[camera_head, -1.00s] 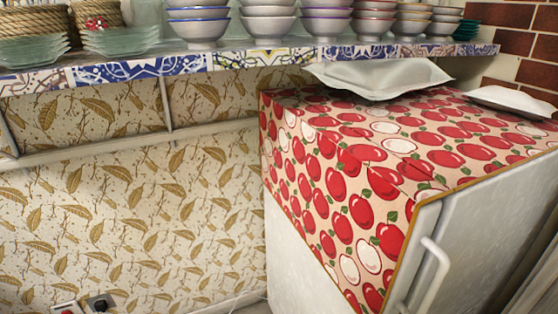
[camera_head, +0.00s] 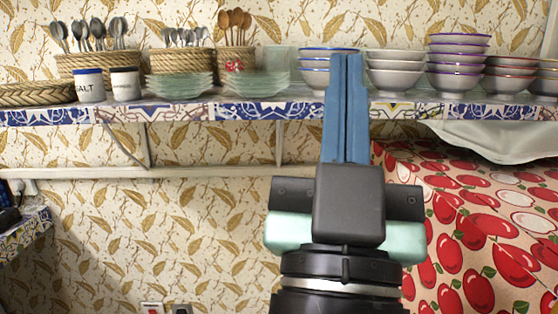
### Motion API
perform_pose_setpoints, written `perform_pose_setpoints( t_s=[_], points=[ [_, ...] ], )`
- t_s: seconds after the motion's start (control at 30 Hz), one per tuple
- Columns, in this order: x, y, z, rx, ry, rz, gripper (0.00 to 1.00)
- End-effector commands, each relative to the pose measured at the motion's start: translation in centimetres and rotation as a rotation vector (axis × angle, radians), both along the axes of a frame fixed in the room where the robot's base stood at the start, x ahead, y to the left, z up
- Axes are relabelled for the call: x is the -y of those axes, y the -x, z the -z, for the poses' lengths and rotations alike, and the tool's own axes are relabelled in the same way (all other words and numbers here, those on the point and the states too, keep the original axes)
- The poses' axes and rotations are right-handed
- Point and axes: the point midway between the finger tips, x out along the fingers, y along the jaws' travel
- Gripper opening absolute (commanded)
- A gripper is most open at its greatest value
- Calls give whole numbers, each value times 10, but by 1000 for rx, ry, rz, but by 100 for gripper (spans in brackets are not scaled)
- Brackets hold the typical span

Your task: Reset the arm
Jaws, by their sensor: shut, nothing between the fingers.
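My gripper (camera_head: 347,62) stands upright in the middle right of the head view, fingers pointing up. Its two blue fingers are pressed together with nothing between them. The fingertips overlap a stack of blue-rimmed bowls (camera_head: 316,72) on the tiled shelf behind; whether they touch it I cannot tell. My wrist fills the lower part of the view below the fingers. No samovar or teapot shows.
A tiled shelf (camera_head: 262,110) runs across the wall, holding bowls, glass plates (camera_head: 258,84), spoon baskets (camera_head: 179,60) and a salt jar (camera_head: 90,86). A fridge with a cherry-patterned cover (camera_head: 450,215) stands at right, a white cloth (camera_head: 500,138) on it. A tiled counter (camera_head: 22,236) edges the left.

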Motion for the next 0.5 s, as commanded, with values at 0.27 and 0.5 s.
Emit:
perform_pose_setpoints(
  t_s=[0.27, 0.5],
  points=[
    [-54, 27, -83, 63, 4, -199, 0],
    [-54, 26, -140, 62, 4, -197, 0]
  ],
)
